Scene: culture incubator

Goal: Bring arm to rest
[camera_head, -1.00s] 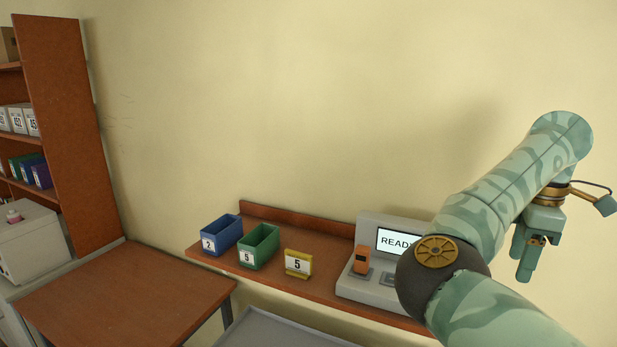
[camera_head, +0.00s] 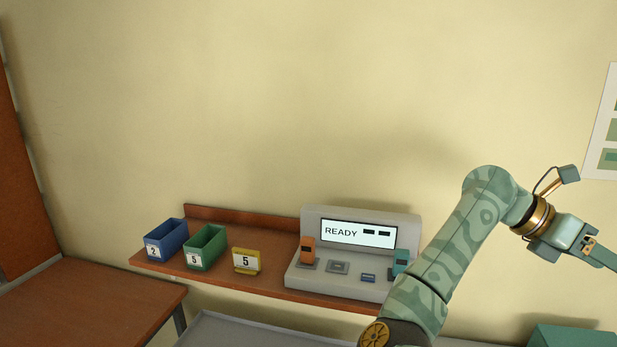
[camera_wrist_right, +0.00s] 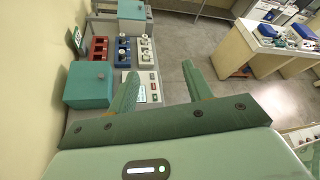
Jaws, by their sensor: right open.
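My right arm (camera_head: 455,245) is camouflage-green and rises from the bottom of the head view, bending right at its wrist. My right gripper (camera_head: 592,249) is at the right edge there, in the air in front of the wall, with its fingertips cut off by the frame. In the right wrist view its two green fingers stand apart with nothing between them, so the gripper (camera_wrist_right: 160,76) is open and empty. My left gripper is not in view.
A teal box (camera_head: 570,338) is below my gripper. A brown table (camera_head: 90,300) is at left, bare where visible.

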